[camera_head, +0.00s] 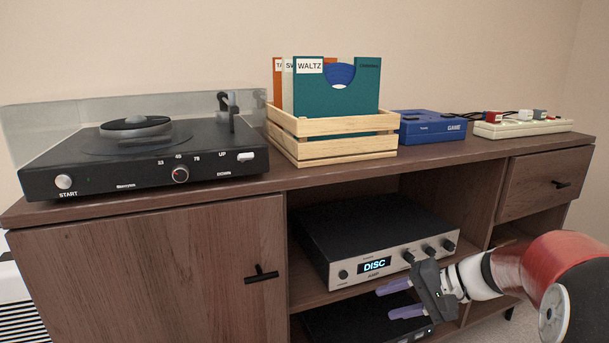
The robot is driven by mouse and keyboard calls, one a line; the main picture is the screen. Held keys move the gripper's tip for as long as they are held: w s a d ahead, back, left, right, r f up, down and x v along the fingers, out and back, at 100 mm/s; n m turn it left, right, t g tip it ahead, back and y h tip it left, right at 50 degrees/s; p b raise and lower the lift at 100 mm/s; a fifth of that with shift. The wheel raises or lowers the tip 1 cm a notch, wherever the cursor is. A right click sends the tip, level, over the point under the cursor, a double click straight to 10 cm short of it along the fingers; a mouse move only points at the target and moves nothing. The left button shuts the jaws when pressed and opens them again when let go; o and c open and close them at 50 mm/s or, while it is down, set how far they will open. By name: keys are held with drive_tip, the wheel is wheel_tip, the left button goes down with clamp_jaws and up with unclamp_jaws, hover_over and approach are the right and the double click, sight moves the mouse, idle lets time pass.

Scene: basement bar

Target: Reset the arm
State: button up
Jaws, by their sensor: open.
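My gripper (400,299) is at the lower right, in front of the cabinet's open middle shelves. Its two purple fingers point left and stand apart, with nothing between them. My red, white and black arm (510,268) reaches in from the right edge. The gripper covers part of the lower black device (350,318) and the area just below the amplifier's right side. I cannot tell how far the fingers are from the shelf edge.
A brown cabinet (150,250) carries a turntable (140,150), a wooden record crate (330,147), a blue game box (428,127) and a power strip (523,127). The amplifier (375,240) reads DISC. Handles stick out from the door (262,275) and drawer (561,184).

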drive_tip(key=s+a+r+n+t+h, duration=0.2)
drive_tip(key=s+n+h, duration=0.6)
drive_tip(key=s, duration=1.2)
wheel_tip(320, 180, up, 13)
drive_tip(key=a+m+h+p, duration=0.1)
drive_tip(key=m+h+p, duration=0.1)
drive_tip(key=p, duration=1.1)
drive_tip(key=shift+s+f+g, duration=0.15)
drive_tip(key=shift+s+g, duration=0.1)
drive_tip(key=shift+g, duration=0.05)
drive_tip(key=shift+a, duration=0.1)
